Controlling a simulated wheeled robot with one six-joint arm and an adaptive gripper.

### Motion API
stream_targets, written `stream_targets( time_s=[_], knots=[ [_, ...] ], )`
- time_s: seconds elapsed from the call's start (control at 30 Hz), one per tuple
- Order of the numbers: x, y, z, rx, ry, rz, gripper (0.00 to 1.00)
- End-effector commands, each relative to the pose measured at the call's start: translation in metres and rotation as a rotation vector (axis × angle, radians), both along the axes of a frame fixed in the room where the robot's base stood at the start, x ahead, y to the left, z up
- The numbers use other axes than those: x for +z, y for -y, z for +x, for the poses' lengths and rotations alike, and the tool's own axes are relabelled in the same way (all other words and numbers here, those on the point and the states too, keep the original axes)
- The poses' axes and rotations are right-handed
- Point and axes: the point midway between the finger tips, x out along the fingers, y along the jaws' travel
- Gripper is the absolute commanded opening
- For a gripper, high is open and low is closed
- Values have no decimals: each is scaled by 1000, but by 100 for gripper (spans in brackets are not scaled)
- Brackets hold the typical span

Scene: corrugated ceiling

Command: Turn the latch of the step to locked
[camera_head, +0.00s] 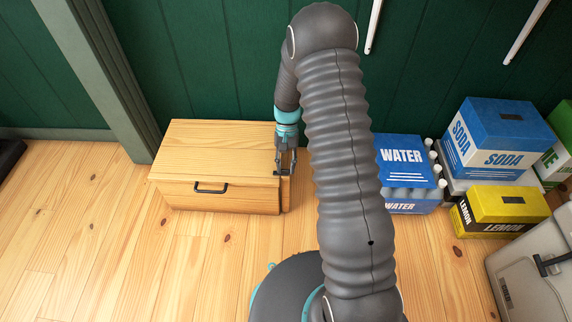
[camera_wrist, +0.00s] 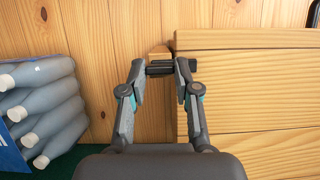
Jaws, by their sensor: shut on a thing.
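The step (camera_head: 215,150) is a light wooden box on the floor against the green wall, with a black handle (camera_head: 210,188) on its front face. In the wrist view the step (camera_wrist: 260,85) fills the right side. The latch (camera_wrist: 160,69) is a small dark bar at the step's edge, lying crosswise in the wrist view. My gripper (camera_head: 285,171) is at the step's right end. In the wrist view my gripper (camera_wrist: 160,72) has its fingertips on both sides of the latch, shut on it. The latch is too small to make out clearly in the head view.
A blue water pack (camera_head: 403,168) stands right of the step, behind my arm. Beyond it are a blue soda box (camera_head: 497,135), a yellow lemon box (camera_head: 500,208) and a grey case (camera_head: 530,270). Grey bottles (camera_wrist: 40,105) show at the wrist view's left.

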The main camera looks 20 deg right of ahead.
Motion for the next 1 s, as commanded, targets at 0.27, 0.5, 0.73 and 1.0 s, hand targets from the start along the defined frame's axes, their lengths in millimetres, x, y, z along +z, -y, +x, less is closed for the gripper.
stream_targets(
  time_s=[0.27,0.5,0.73,1.0],
  knots=[
    [0,0,0,-1,-1,0,43],
    [0,0,0,-1,-1,0,56],
    [6,1,2,0,0,0,56],
    [48,7,20,-2,4,0,56]
  ],
)
